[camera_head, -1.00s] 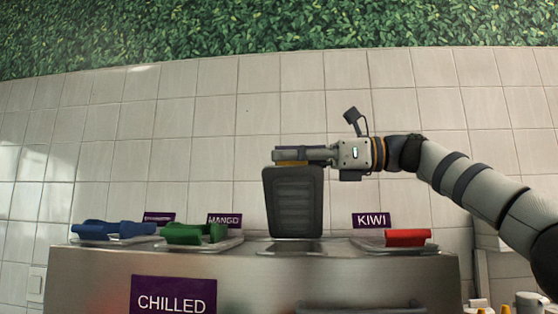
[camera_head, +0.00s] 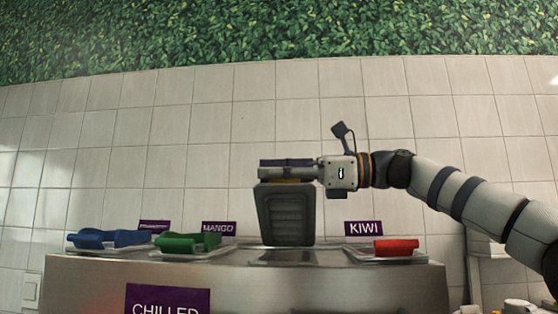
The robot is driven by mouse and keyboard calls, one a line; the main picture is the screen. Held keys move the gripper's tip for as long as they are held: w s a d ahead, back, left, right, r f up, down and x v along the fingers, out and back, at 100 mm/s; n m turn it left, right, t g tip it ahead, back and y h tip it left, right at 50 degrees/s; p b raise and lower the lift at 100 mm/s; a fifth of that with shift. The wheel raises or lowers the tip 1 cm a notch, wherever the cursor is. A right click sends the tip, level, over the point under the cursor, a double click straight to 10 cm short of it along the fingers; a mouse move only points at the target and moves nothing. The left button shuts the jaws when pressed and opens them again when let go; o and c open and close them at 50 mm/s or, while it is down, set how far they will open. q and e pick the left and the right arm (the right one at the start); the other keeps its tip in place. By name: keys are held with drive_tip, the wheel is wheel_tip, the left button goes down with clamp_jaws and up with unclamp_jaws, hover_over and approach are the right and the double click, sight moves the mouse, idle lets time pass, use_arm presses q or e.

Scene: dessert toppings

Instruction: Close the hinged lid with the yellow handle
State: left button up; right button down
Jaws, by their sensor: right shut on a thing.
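The dark grey hinged lid (camera_head: 286,216) stands raised, nearly upright, at the back of an open well (camera_head: 283,257) in the steel counter. My right gripper (camera_head: 286,170) reaches in from the right and is shut on the yellow handle. Its fingers hide most of the handle. My left gripper is not in view.
A tiled wall (camera_head: 235,120) stands behind the steel counter (camera_head: 240,285).

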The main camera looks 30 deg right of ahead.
drive_tip(key=s+f+n, duration=0.1)
drive_tip(key=f, duration=0.1)
drive_tip(key=s+a+f+n, duration=0.1)
drive_tip(key=f+n, duration=0.1)
drive_tip(key=s+a+f+n, duration=0.1)
drive_tip(key=f, duration=0.1)
drive_tip(key=shift+s+a, duration=0.2)
drive_tip(key=shift+a, duration=0.05)
drive_tip(key=c, duration=1.6)
unclamp_jaws()
drive_tip(key=v, duration=0.7)
drive_tip(key=shift+s+d, duration=0.2)
